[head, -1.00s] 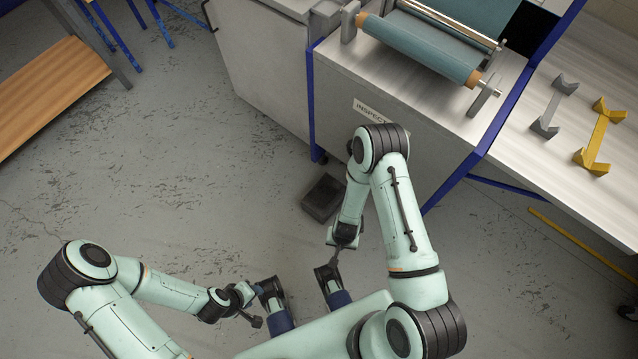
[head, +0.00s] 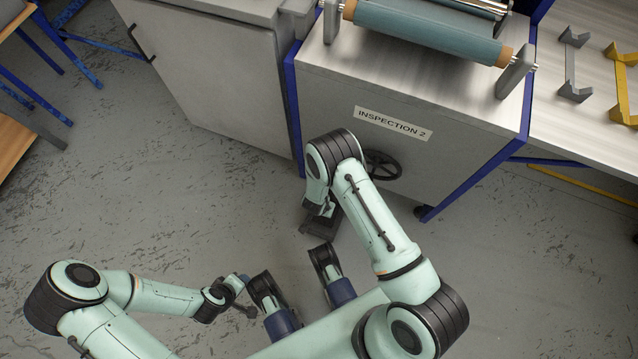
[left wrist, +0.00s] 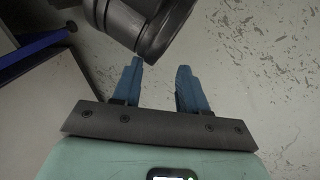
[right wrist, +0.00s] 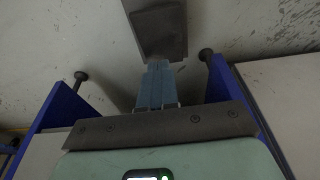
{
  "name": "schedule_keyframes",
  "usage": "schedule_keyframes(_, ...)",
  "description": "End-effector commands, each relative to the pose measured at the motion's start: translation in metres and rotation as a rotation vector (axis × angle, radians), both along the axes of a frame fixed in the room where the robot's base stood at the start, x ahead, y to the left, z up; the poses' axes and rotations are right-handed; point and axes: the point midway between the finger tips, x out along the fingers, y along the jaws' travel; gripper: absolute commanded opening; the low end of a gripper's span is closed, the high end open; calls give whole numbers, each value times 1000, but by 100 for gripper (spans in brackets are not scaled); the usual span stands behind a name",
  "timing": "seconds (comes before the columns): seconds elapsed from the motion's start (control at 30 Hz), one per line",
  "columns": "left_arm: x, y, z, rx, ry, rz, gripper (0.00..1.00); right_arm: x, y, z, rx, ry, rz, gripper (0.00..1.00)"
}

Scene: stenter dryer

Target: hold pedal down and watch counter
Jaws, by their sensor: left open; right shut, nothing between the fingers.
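The pedal (head: 333,222) is a dark, boxy block on the floor in front of the inspection machine. My right arm partly covers it in the head view. In the right wrist view the pedal (right wrist: 160,32) lies just beyond the fingertips of my right gripper (right wrist: 158,68), which is shut with nothing in it. The fingertips overlap the pedal's near edge in that view; I cannot tell whether they press on it. My left gripper (left wrist: 159,76) is open and empty, well away from the pedal. I can make out no counter in these views.
The machine front carries an "INSPECTION 2" label (head: 393,123) and a black handwheel (head: 381,165). A teal fabric roll (head: 428,32) lies on top. Grey (head: 572,65) and yellow (head: 624,85) brackets lie on the right bench.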

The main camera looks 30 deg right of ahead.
Motion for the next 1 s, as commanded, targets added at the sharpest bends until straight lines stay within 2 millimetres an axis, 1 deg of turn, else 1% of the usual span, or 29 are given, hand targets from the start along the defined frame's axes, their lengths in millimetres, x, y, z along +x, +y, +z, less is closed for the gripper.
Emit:
schedule_keyframes(0.3,0,0,0,0,-1,0,43,0,0,0,-1,-1,0,0)
schedule_keyframes(0.37,1,1,-1,2,-4,1,43,0,-1,-2,0,0,0,0)
schedule_keyframes(0.47,6,3,-5,7,-14,6,43,1,-2,-12,-1,1,0,0)
schedule_keyframes(0.57,13,7,-11,17,-34,14,43,3,-5,-28,-1,1,-1,0)
schedule_keyframes(0.7,28,15,-23,38,-73,31,43,7,-10,-59,-1,3,-2,0)
schedule_keyframes(0.83,21,20,-40,43,-42,37,43,11,-14,-86,-1,1,-1,0)
schedule_keyframes(0.9,8,21,-50,41,1,37,43,13,-16,-100,0,1,0,0)
schedule_keyframes(1.0,-4,22,-58,38,39,38,43,11,-14,-116,1,2,1,0)
